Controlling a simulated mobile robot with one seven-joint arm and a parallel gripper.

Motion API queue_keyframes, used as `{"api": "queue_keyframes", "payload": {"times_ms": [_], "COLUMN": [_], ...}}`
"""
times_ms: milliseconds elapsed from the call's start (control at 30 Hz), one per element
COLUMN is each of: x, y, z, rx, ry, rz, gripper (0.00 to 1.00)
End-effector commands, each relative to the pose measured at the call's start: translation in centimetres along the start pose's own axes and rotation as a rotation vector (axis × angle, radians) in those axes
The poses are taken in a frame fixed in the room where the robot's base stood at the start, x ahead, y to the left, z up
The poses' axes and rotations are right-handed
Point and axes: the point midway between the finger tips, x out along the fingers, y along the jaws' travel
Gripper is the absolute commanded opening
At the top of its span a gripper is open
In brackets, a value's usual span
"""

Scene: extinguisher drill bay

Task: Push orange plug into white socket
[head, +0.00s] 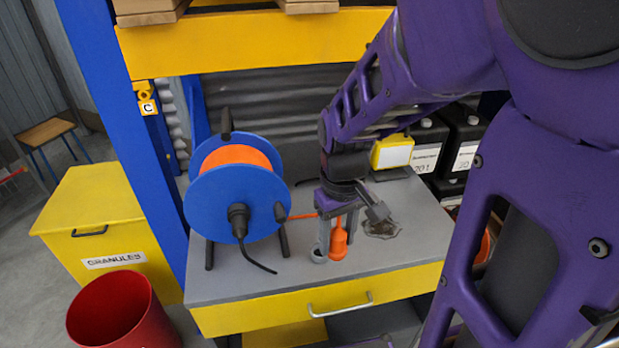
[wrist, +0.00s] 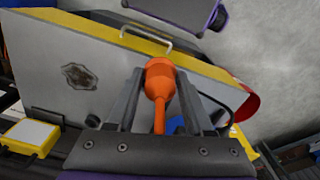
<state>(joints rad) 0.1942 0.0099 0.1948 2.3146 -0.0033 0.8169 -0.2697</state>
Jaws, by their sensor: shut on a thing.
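The orange plug (head: 338,244) has a bulbous body and a thin neck, and an orange cable runs off behind it to the left. My gripper (head: 336,226) points down over the front of the grey bench and is shut on the plug. In the wrist view the plug (wrist: 160,80) lies between the two grey fingers (wrist: 158,92), its wide end away from the palm. No clearly white socket shows in either view.
A blue cable reel (head: 203,205) with orange cable stands left on the bench (head: 310,283). A yellow box with a pale panel (head: 393,152) and black containers (head: 430,140) are behind at right. A red bin (head: 115,310) and yellow granules box (head: 85,225) stand left. A dark stain marks the bench (wrist: 80,77).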

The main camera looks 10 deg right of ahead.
Motion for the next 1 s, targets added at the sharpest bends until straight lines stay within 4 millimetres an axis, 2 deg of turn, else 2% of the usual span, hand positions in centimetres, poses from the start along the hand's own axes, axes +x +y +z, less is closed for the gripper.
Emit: {"api": "queue_keyframes", "payload": {"times_ms": [700, 1000], "x": [-1.5, -1.6], "y": [-0.9, -1.0], "z": [3.2, 3.4], "rx": [-0.001, -0.003], "ry": [0.002, 0.006], "rz": [0.001, 0.002], "gripper": [0.00, 0.00]}}
